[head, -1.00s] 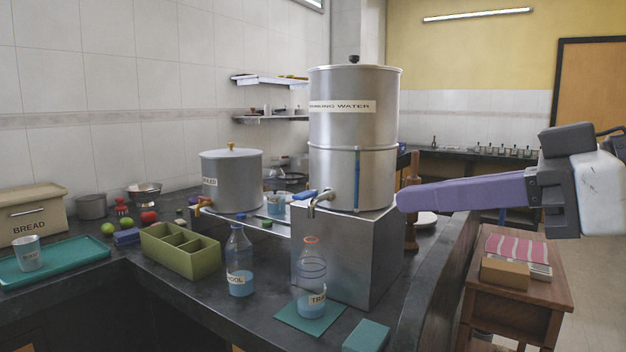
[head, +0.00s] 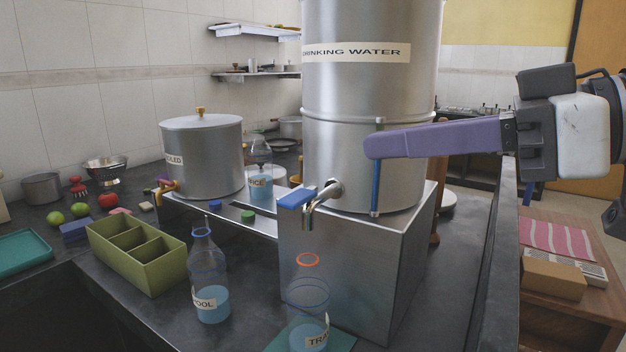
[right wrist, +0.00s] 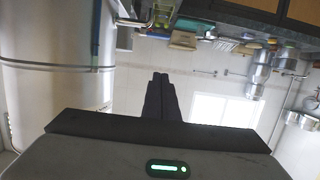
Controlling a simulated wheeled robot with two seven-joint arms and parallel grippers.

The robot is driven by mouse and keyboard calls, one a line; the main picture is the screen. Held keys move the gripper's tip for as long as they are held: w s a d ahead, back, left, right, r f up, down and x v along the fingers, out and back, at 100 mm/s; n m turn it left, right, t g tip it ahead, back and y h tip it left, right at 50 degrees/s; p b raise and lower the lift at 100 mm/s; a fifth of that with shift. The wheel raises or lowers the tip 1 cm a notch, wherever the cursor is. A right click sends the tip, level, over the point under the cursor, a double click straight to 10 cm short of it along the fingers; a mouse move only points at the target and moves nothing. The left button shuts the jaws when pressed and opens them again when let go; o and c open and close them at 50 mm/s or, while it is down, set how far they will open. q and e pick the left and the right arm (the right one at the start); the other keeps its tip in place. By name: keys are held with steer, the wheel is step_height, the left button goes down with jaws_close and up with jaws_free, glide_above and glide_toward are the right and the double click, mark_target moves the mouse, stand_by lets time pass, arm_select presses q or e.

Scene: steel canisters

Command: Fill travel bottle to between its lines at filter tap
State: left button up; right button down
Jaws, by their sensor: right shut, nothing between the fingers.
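The travel bottle (head: 308,290) is clear, with an orange neck ring and a label partly reading "TRA". It stands upright on a teal mat (head: 342,341), its mouth just below the spout in the picture. Blue water lies low in it, below the blue rings. The steel drinking-water filter (head: 345,105) stands on a metal block (head: 370,265). Its tap (head: 325,191) has a blue lever (head: 297,200) pointing left; no stream shows. My right gripper (head: 372,145) is shut and empty, above and right of the tap; its dark fingers show in the right wrist view (right wrist: 160,95). My left gripper is out of view.
A green divided box (head: 135,270), a lidded pot (head: 201,150) and a third bottle (head: 260,160) are further left. A wooden side table (head: 570,310) stands at right.

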mark_target(311, 187)
steer(key=w+a+f, duration=0.2)
steer(key=w+a+f+b, duration=0.1)
steer(key=w+a+f, duration=0.1)
steer(key=a, duration=0.1)
steer(key=w+a+f, duration=0.2)
steer(key=a, duration=0.1)
steer(key=shift+f, duration=0.25)
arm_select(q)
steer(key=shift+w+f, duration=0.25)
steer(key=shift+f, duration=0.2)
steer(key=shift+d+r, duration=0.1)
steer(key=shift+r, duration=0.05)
